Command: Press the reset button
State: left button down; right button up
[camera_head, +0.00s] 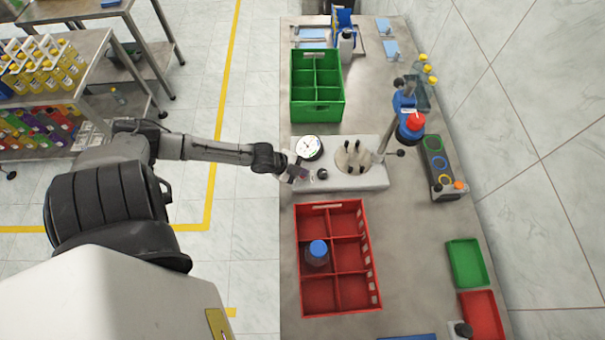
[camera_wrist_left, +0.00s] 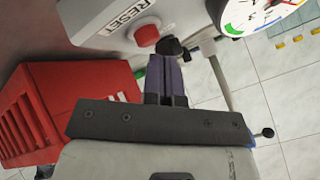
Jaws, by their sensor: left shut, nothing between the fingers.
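The red reset button (camera_wrist_left: 147,36) sits on the grey panel under the word RESET in the left wrist view. My left gripper (camera_wrist_left: 164,60) is shut and empty, with its purple fingers pointing towards the panel just below and right of the button. A black knob (camera_wrist_left: 170,47) shows right at the fingertips; I cannot tell whether they touch. In the head view, my left gripper (camera_head: 298,173) is at the left edge of the grey machine (camera_head: 370,180), below its round dial (camera_head: 309,147). The button cannot be made out there. My right gripper is not in view.
A red crate (camera_head: 334,252) with a blue-capped bottle (camera_head: 318,252) stands near the machine's front. It also shows in the left wrist view (camera_wrist_left: 62,105). A green crate (camera_head: 316,88) stands behind the machine. The aisle floor left of the table is clear.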

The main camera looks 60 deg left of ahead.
pick_arm(q)
jog(key=shift+f, duration=0.15)
jog(key=shift+f+b, duration=0.3)
dwell(0.5)
dwell(0.3)
jog(key=shift+r+p, duration=0.9)
jog(key=shift+p, duration=0.05)
notch_tip(320, 180, up, 5)
jog(key=p, duration=0.5)
dwell(0.5)
